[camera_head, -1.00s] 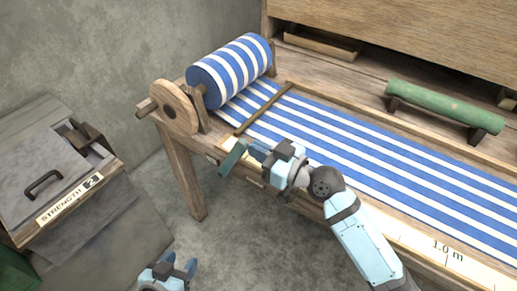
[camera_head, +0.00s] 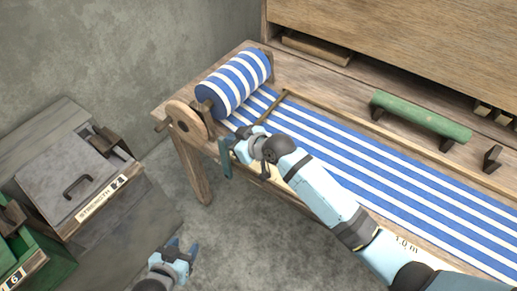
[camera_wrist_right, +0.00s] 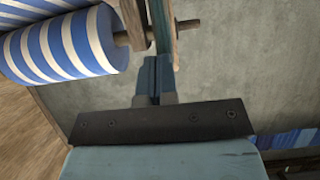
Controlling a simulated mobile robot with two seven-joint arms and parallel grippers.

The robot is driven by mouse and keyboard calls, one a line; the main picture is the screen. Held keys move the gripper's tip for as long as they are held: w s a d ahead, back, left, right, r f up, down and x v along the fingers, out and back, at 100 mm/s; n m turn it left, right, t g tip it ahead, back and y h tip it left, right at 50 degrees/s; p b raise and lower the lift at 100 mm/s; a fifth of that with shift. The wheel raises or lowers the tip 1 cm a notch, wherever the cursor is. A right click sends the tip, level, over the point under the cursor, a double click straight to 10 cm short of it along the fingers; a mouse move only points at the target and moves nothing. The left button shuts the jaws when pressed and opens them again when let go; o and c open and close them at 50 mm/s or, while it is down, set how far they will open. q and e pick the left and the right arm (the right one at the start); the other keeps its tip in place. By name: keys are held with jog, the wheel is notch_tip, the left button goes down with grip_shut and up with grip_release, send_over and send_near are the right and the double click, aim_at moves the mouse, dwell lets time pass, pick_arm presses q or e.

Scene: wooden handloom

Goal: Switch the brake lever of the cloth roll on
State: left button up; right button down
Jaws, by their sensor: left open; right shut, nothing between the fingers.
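The cloth roll (camera_head: 233,84), striped blue and white, sits at the loom's left end, with a round wooden disc (camera_head: 186,123) beside it. The brake lever, a dark teal bar (camera_head: 225,158), stands nearly upright at the loom's front edge. It also shows in the right wrist view (camera_wrist_right: 161,25), close beyond the fingertips. My right gripper (camera_head: 231,144) is shut and empty beside the lever's upper part; its closed fingers show in the wrist view (camera_wrist_right: 154,72). I cannot tell whether they touch it. My left gripper (camera_head: 182,248) is open and empty, low in front of the loom.
Striped cloth (camera_head: 370,170) runs along the loom bed, with a wooden bar (camera_head: 272,108) across it. A grey box with a handle (camera_head: 75,180) and a green box (camera_head: 30,250) stand left. Floor between is free.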

aim_at(220, 137)
jog(key=a, duration=0.1)
jog(key=w+h+p, duration=0.1)
jog(key=w+a+g, duration=0.1)
jog(key=shift+a+r+p, duration=0.25)
jog(key=shift+a+p, duration=0.05)
jog(key=shift+p, duration=0.05)
jog(key=shift+w+a+f, duration=0.1)
jog(key=shift+w+a, duration=0.35)
jog(key=shift+a, duration=0.15)
pick_arm(q)
jog(key=r, duration=0.3)
jog(key=shift+d+r, duration=0.2)
jog(key=shift+d, duration=0.05)
jog(key=shift+r, duration=0.1)
pick_arm(e)
jog(key=shift+a+r, duration=0.15)
jog(key=shift+r, duration=0.15)
